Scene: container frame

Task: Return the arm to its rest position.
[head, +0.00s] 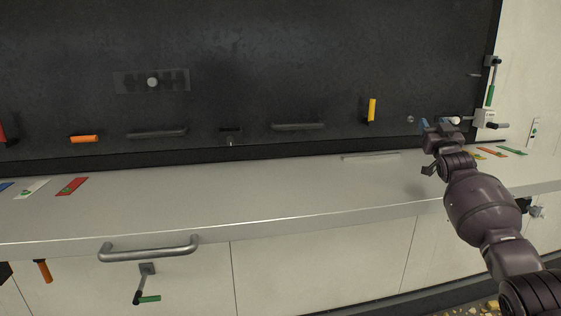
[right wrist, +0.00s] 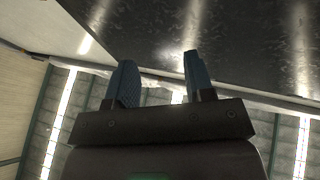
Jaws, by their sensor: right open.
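My right arm comes in from the lower right of the head view, and its gripper (head: 437,124) is raised over the right part of the grey ledge, in front of the dark panel. Its two blue fingers stand apart with nothing between them. In the right wrist view the open fingers (right wrist: 158,82) point up toward the dark surface, with a clear gap between them. My left gripper does not show in either view.
The grey ledge (head: 250,200) is mostly bare, with coloured tags at both ends. The dark panel (head: 270,70) behind carries handles and a yellow lever (head: 371,110). A white box with a green-handled lever (head: 491,96) is close right of my gripper. A bar handle (head: 148,251) juts out below.

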